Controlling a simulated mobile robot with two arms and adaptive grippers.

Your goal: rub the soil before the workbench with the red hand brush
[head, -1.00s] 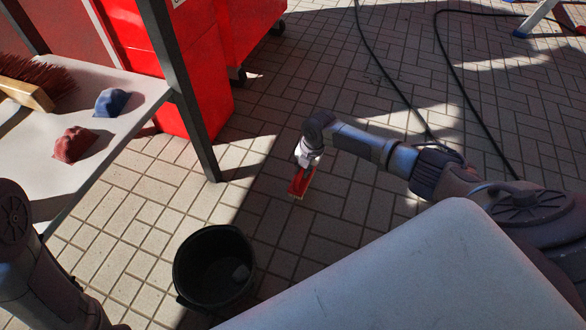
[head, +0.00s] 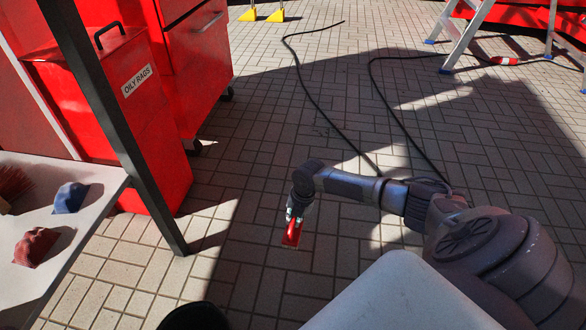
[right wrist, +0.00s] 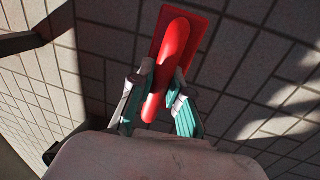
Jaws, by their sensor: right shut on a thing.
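The red hand brush (head: 292,234) hangs below my right gripper (head: 296,213) in the head view, above the tiled floor right of the workbench. In the right wrist view the brush (right wrist: 174,48) shows a rounded red handle on a flat red back, and my right gripper (right wrist: 160,98) is shut on the handle. I cannot tell whether its bristles touch the floor. The workbench (head: 99,188) stands at the left, with a dark leg (head: 150,178). I cannot make out any soil on the floor. My left gripper is out of view.
A blue cloth (head: 70,197) and a red cloth (head: 36,246) lie on the bench. A red bin (head: 140,125) labelled oily rags stands behind its leg. A black bucket (head: 195,317) is at the bottom edge.

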